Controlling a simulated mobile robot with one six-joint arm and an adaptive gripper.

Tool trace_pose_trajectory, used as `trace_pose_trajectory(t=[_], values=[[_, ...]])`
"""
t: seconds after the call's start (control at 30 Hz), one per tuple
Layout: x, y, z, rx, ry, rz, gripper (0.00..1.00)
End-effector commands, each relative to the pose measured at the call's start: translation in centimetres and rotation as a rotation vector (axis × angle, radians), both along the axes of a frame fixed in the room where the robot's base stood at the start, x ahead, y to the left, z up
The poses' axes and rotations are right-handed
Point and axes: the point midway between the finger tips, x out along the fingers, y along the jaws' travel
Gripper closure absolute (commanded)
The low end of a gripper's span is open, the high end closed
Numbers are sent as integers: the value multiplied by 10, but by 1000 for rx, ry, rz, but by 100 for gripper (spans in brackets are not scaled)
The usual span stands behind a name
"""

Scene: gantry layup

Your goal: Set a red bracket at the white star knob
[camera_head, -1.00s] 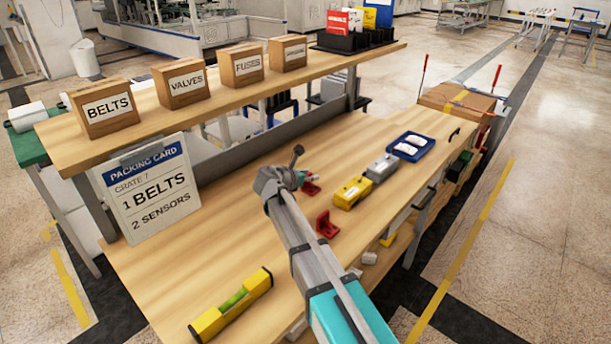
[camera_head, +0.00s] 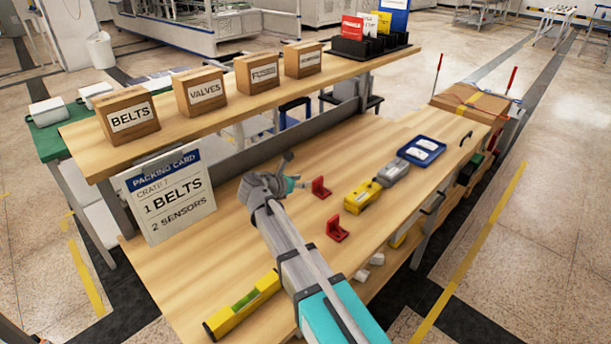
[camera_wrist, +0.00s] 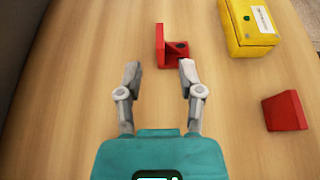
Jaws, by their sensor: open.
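A red bracket (camera_head: 320,188) stands on the bench just past my gripper (camera_head: 302,184). In the wrist view this red bracket (camera_wrist: 172,52) is directly ahead of my open gripper (camera_wrist: 159,72), its lower end close to the gap between the fingertips. The fingers are apart and hold nothing. A second red bracket (camera_head: 337,230) is nearer the bench's front edge; it shows at the right of the wrist view (camera_wrist: 285,112). Small white pieces (camera_head: 363,275) lie low beside the front edge. I cannot tell whether one is the white star knob.
A yellow box (camera_head: 361,197), a grey box (camera_head: 393,172) and a blue tray (camera_head: 422,150) stand to the right. A yellow level (camera_head: 243,305) lies at the front left. The raised shelf (camera_head: 240,107) with labelled cartons and the packing card (camera_head: 168,194) are behind and left.

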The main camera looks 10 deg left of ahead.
Motion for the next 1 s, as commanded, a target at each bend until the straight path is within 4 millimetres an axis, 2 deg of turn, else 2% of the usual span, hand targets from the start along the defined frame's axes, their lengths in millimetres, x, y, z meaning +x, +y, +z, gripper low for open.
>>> trace_pose_trajectory(t=[0.23,0.8,0.87,1.0], values=[[-14,10,8,0,0,0,51],[-15,12,7,0,0,0,51],[-15,12,7,1,0,0,44],[-13,10,8,22,3,-13,18]])
